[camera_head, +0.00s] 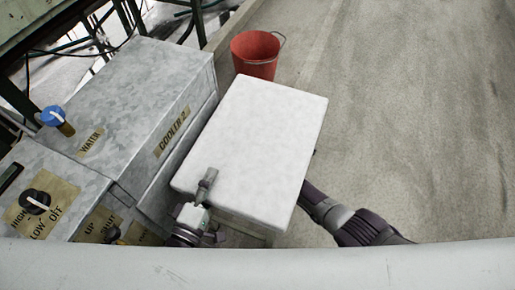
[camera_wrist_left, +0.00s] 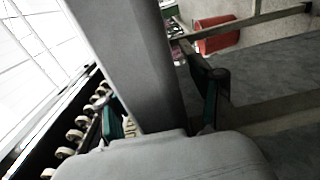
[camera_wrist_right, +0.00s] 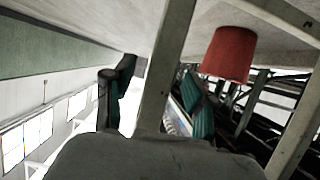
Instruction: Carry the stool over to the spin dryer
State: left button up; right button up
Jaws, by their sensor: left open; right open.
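The stool (camera_head: 260,140) has a thick white rectangular seat and stands on the floor at the centre of the head view. My left gripper (camera_head: 207,187) is at its near left edge, one finger showing over the seat. In the left wrist view a broad grey part of the stool (camera_wrist_left: 135,60) lies between the open fingers. My right gripper is mostly hidden beside the seat's right edge in the head view. In the right wrist view its open fingers (camera_wrist_right: 155,98) straddle a pale bar of the stool (camera_wrist_right: 168,60). I cannot make out the spin dryer.
A grey metal box marked COOLER 2 (camera_head: 150,85) stands close along the stool's left side. A grey panel with a HIGH/LOW/OFF knob (camera_head: 36,199) is nearer. A red bucket (camera_head: 254,56) stands just beyond the stool. The concrete floor (camera_head: 420,110) to the right is clear.

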pick_arm(q)
jog(key=shift+w+d, duration=0.2)
jog(key=shift+w, duration=0.25)
pick_arm(e)
jog(key=shift+w+d+f, duration=0.1)
jog(key=shift+w, duration=0.15)
pick_arm(q)
jog(key=c, duration=1)
pick_arm(e)
jog(key=c, duration=1)
pick_arm(q)
grip_shut()
pick_arm(e)
grip_shut()
pick_arm(q)
jog(key=shift+w+r, duration=0.1)
jog(key=shift+r, duration=0.25)
pick_arm(e)
jog(key=shift+w+r, duration=0.15)
jog(key=shift+r, duration=0.2)
